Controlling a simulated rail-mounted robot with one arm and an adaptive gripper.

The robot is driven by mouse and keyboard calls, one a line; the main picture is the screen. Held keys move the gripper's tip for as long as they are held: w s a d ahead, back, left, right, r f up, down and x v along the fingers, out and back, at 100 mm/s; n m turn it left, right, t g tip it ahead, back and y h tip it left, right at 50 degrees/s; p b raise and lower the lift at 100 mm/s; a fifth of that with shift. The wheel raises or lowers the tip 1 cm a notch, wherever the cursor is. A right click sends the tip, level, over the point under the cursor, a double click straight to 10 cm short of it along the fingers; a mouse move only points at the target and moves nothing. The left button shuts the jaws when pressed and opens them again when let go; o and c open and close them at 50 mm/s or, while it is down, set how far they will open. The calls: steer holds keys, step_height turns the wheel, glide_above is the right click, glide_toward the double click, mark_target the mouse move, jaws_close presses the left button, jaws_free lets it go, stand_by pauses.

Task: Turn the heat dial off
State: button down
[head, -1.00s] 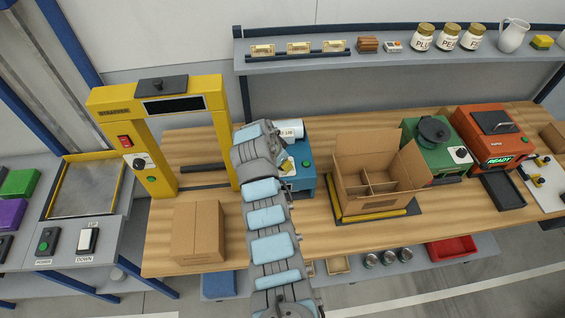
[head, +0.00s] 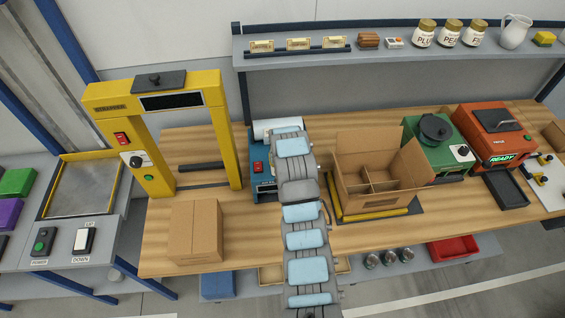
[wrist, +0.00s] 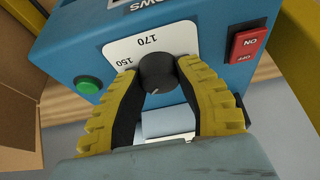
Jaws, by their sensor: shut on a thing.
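The heat dial (wrist: 158,74) is a dark round knob on the front of a blue machine (wrist: 200,20), with a white scale plate (wrist: 118,52) reading 150 and 170 around it. My gripper (wrist: 160,85) is shut on the dial, one yellow ribbed finger on each side. The dial's white pointer mark faces the lower side of the picture, toward my palm. In the head view the blue machine (head: 262,182) stands on the bench, and my arm hides its dial and my gripper.
A red ON/OFF rocker switch (wrist: 247,44) and a green button (wrist: 88,84) flank the dial. In the head view a closed carton (head: 195,232) stands left and an open divided carton (head: 378,172) right. The yellow strapper frame (head: 220,130) is behind left.

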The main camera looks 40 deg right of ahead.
steer(key=n+b, duration=0.1)
steer(key=n+y+b, duration=0.1)
steer(key=n, duration=0.1)
steer(key=shift+d+f+n+t, duration=0.1)
steer(key=shift+f+n+t, duration=0.2)
steer(key=shift+t, duration=0.1)
steer(key=n+y+b, duration=0.1)
steer(key=n+b, duration=0.2)
steer(key=shift+y+b, duration=0.3)
steer(key=shift+r+n+y+b, duration=0.15)
steer(key=shift+n+y+b, duration=0.25)
steer(key=shift+n+b, duration=0.75)
steer(key=shift+n, duration=0.25)
steer(key=c, duration=0.7)
jaws_free()
steer(key=shift+o, duration=0.2)
steer(key=shift+r, duration=0.1)
steer(key=shift+r, duration=0.1)
steer(key=v, duration=1.1)
steer(key=shift+s+r, duration=0.2)
steer(key=shift+r, duration=0.1)
